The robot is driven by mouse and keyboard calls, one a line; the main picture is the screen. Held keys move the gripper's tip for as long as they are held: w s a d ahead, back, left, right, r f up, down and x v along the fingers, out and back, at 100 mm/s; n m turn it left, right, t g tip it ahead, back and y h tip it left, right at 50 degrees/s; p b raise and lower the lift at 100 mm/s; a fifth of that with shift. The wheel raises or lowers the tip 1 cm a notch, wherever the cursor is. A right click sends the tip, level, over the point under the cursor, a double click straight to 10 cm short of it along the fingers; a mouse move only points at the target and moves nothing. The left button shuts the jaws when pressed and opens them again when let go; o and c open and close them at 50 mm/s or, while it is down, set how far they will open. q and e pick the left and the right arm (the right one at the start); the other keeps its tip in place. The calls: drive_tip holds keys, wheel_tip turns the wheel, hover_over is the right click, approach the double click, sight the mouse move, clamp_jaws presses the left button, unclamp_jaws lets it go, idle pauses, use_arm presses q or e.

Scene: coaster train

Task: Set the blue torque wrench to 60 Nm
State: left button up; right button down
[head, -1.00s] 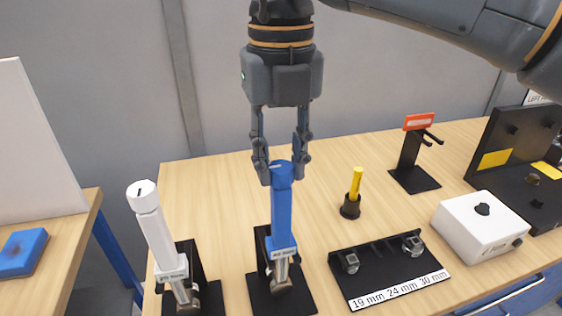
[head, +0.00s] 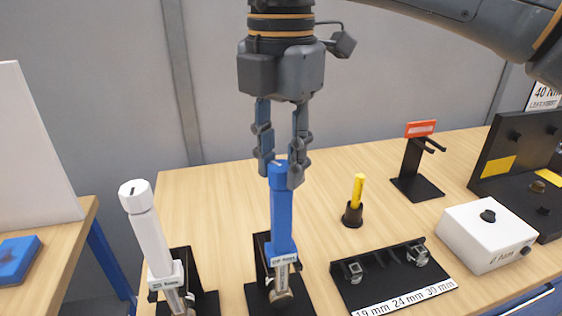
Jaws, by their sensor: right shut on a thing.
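The blue torque wrench (head: 281,218) stands upright in a black stand (head: 262,296) on the wooden table, handle end up. A small label on its collar is too small to read surely. My right gripper (head: 280,172) comes down from above, its fingers shut on the top knob of the blue wrench. The knob's top mark is small and partly hidden between the fingers. A white torque wrench (head: 148,232) stands in a similar stand to the left, apart from my gripper. My left gripper is not in view.
A black socket rack (head: 388,277) marked 19, 24 and 30 mm lies right of the wrench. Beyond are a yellow marker in a holder (head: 356,198), a stand with a red label (head: 416,172) and a white box (head: 482,235). The table behind the wrench is clear.

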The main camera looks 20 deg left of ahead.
sight(281, 165)
drive_tip(key=shift+m+b, duration=0.35)
drive_tip(key=shift+m, duration=1.15)
drive_tip(key=c, duration=1)
unclamp_jaws()
drive_tip(key=shift+r, duration=3.75)
